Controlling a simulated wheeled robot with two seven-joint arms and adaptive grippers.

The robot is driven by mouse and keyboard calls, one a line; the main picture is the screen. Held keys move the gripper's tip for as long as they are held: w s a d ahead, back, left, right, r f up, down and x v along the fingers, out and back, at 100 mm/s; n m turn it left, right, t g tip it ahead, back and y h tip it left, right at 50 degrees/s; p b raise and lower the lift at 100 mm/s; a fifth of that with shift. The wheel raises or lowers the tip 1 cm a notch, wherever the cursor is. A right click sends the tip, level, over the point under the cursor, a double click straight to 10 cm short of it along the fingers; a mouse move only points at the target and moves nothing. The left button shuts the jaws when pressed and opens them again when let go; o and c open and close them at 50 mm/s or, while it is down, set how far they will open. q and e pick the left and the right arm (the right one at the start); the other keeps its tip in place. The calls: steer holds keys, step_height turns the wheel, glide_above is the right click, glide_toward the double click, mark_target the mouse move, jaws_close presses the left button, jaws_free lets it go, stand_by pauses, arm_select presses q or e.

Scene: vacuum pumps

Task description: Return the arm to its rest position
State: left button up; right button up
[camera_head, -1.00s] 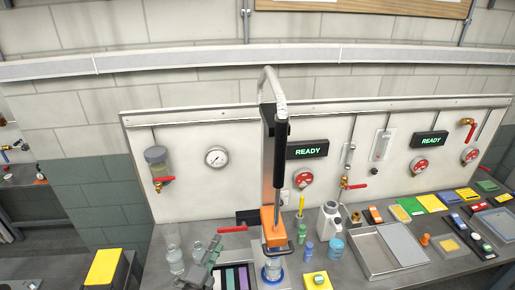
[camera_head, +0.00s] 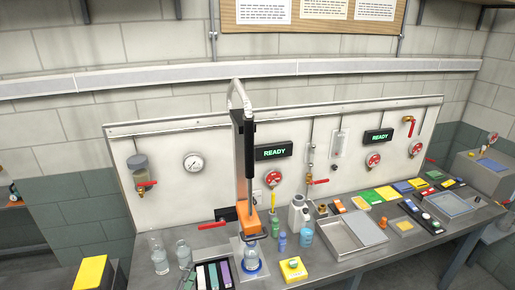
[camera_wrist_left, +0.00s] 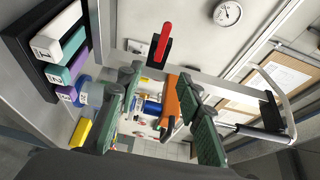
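My left gripper (camera_wrist_left: 155,98) shows in the left wrist view with two green fingers apart and nothing held between them. In the head view only a small grey-green part of it (camera_head: 189,278) shows at the bottom edge, left of the dark tray. My right gripper is in neither view. The orange-headed press (camera_head: 249,224) stands on the bench, over a clear bottle on a blue ring (camera_head: 251,268). In the wrist view the orange part (camera_wrist_left: 172,102) appears beyond the fingers, apparently apart from them.
A dark tray (camera_wrist_left: 22,24) of coloured blocks lies close to the gripper. Clear bottles (camera_head: 159,256), a yellow block (camera_head: 293,268), white bottles (camera_head: 297,212) and a metal tray (camera_head: 336,240) occupy the bench. Red valve handles (camera_head: 213,225) project from the panel.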

arm_select(q)
steer(key=s+a+f+n+g+y, duration=0.4)
steer(key=s+a+f+n+g, duration=0.2)
steer(key=s+a+f+n, duration=0.5)
steer(key=s+f+n+g, duration=0.4)
steer(key=s, duration=0.9)
steer(key=s+f+n+g, duration=0.4)
steer(key=s+n, duration=0.1)
steer(key=s, duration=0.7)
step_height(320, 180, down, 33)
steer(key=s+m+g+b, duration=0.1)
steer(key=b, duration=0.2)
steer(key=s+d+f+g+h+b, duration=0.1)
steer(key=s+f+b, duration=0.2)
steer(key=s+f, duration=1.7)
steer(key=shift+f+m+g, duration=0.3)
steer(key=shift+f, duration=0.45)
